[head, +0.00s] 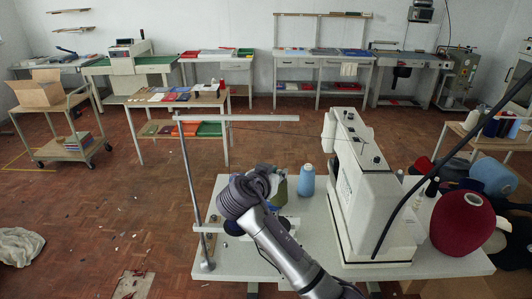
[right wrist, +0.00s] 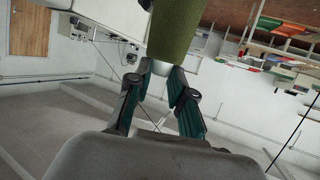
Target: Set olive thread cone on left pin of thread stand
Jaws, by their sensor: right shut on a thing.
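The olive thread cone (right wrist: 174,28) fills the top middle of the right wrist view, with a pale tube end at its lower side. My right gripper (right wrist: 161,72) is shut on it at that end. In the head view the cone (head: 281,192) shows only in part behind my right wrist, above the stand area. The thread stand has a tall metal post (head: 190,180) and a top bar (head: 237,118). A light blue cone (head: 307,181) stands upright just right of the olive one. The left pin is hidden or too small to tell. My left gripper is not in view.
A white sewing machine (head: 357,190) stands right of the stand on the white table (head: 240,262). A large dark red cone (head: 462,222) and other cones are at the right.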

